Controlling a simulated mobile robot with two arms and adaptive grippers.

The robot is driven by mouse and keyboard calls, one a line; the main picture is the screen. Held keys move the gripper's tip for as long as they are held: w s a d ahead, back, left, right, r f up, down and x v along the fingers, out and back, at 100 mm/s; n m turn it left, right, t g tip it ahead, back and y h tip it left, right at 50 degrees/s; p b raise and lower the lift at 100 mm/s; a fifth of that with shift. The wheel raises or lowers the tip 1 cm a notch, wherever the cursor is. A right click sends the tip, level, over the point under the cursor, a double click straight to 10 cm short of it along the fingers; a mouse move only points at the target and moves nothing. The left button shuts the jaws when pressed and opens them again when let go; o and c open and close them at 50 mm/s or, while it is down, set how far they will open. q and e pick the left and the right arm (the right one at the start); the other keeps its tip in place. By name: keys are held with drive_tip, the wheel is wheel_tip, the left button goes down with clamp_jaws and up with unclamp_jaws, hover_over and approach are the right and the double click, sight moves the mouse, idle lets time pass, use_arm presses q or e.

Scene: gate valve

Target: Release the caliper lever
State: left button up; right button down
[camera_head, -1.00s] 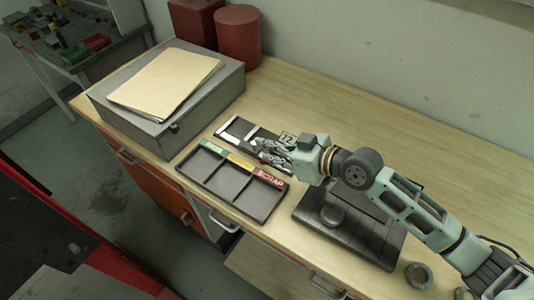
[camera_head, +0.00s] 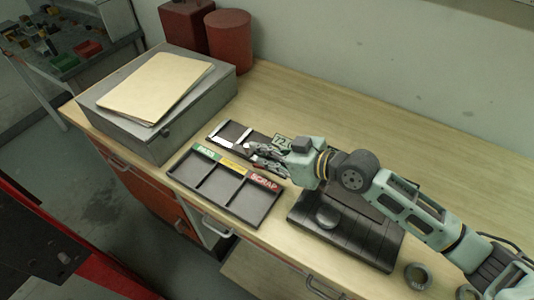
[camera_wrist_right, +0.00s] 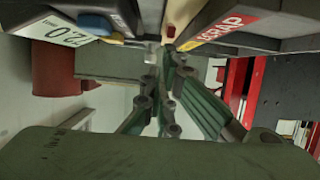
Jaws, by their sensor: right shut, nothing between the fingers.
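My right gripper (camera_head: 262,156) reaches in from the right, low over the back tray, just behind the SCRAP section of the front tray. Its fingers show in the wrist view (camera_wrist_right: 166,50); they are shut with nothing held. The caliper and its lever cannot be made out clearly; the fingers cover that part of the back tray. My left gripper is not in view.
The sorting tray (camera_head: 207,188) has green, yellow and red labelled sections, which look empty. A dark slatted plate (camera_head: 370,242) sits under my right arm. A grey box (camera_head: 160,115) with a folder stands left.

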drive_tip(key=shift+w+a, duration=0.15)
drive_tip(key=shift+a, duration=0.05)
drive_tip(key=b+v, duration=0.1)
drive_tip(key=v, duration=0.8)
wheel_tip(320, 180, up, 6)
drive_tip(key=g+h+p, duration=0.1)
drive_tip(key=h+p, duration=0.1)
drive_tip(key=shift+g, duration=0.3)
drive_tip(key=p+x, duration=0.1)
drive_tip(key=x, duration=0.3)
drive_tip(key=f+p+x, duration=0.1)
drive_tip(key=p+x, duration=0.1)
drive_tip(key=x, duration=0.1)
drive_tip(key=d+p+x, duration=0.1)
drive_tip(key=x, duration=0.3)
drive_tip(key=shift+a+f, duration=0.25)
drive_tip(key=shift+f, duration=0.15)
drive_tip(key=shift+s+d+f+p, duration=0.25)
drive_tip(key=shift+d+f+p, duration=0.05)
drive_tip(key=shift+f, duration=0.25)
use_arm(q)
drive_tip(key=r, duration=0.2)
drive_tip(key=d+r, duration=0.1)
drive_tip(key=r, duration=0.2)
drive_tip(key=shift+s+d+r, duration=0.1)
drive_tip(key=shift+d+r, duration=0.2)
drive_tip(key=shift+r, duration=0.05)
